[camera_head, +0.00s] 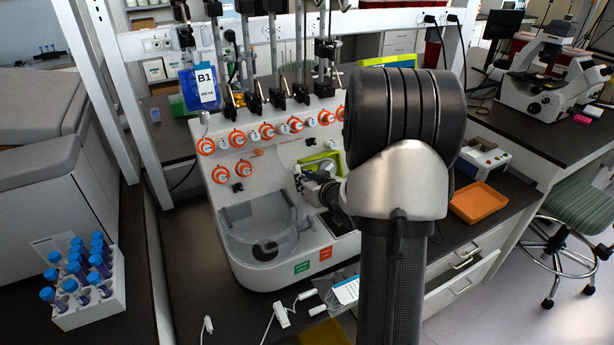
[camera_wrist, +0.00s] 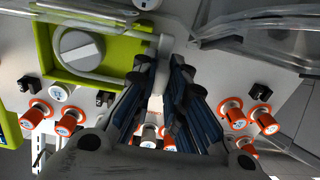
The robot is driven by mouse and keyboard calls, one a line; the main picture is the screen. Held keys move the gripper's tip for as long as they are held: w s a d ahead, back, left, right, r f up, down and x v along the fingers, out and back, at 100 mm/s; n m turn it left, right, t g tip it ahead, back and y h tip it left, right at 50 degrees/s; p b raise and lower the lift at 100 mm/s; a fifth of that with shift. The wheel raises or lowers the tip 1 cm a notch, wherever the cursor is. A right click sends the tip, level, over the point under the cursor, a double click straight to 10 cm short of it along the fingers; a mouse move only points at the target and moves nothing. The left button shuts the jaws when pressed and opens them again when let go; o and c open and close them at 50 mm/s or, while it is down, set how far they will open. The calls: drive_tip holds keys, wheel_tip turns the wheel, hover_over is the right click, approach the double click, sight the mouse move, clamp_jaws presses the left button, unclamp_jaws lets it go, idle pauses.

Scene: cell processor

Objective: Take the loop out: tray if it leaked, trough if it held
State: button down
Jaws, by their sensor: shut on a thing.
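My gripper (camera_head: 322,187) is at the front of the white cell processor (camera_head: 228,185), beside its lime-green pump frame (camera_head: 328,158). In the wrist view, my gripper (camera_wrist: 160,85) has its dark fingers closed on a slim pale piece (camera_wrist: 157,80), apparently part of the loop. Pale tubing runs beside the green frame (camera_wrist: 42,45) and its grey round knob (camera_wrist: 80,50). The fingers hide much of the held piece, and I cannot tell whether it leaked. A shallow orange tray (camera_head: 478,203) lies on the bench to the right. I cannot clearly identify the trough.
Orange-collared ports (camera_head: 267,131) line the processor panel. A clear round chamber (camera_head: 258,225) is at its front left. A blue bag marked B1 (camera_head: 203,85) hangs above. A rack of blue-capped tubes (camera_head: 85,295) stands at left. Loose clamps and a pouch (camera_head: 340,290) lie in front.

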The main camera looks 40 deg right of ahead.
drive_tip(key=p+v, duration=0.1)
drive_tip(key=v, duration=0.2)
drive_tip(key=shift+s+a+r, duration=0.1)
drive_tip(key=shift+s+r, duration=0.1)
drive_tip(key=shift+s, duration=0.15)
idle(0.3)
